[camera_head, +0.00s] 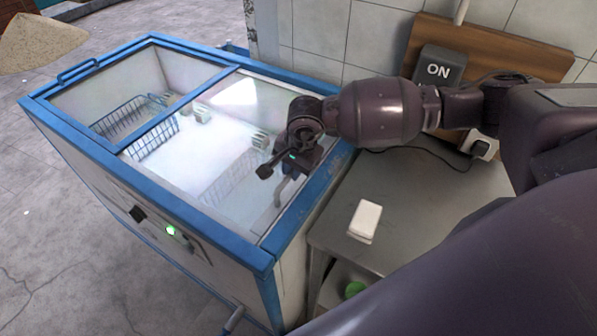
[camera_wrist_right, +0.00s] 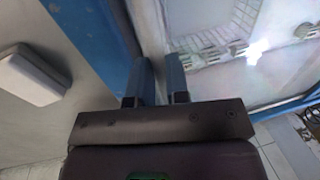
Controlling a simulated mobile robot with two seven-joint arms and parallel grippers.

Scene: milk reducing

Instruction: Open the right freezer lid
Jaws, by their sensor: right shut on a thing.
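The chest freezer (camera_head: 165,205) has a white body and blue frame. Its right lid (camera_head: 225,160), a glass pane, lies flat over the right part, with white wire baskets and cartons visible beneath. My right gripper (camera_head: 283,190) is at the right edge of this lid, pointing down. In the right wrist view its two fingers (camera_wrist_right: 155,75) are close together beside the blue frame (camera_wrist_right: 95,35), shut on the lid's handle or edge; the exact part gripped is mostly hidden. My left gripper is not in view.
A blue handle (camera_head: 78,72) is at the freezer's far left end. A grey metal table (camera_head: 410,200) stands close on the right with a white box (camera_head: 365,220).

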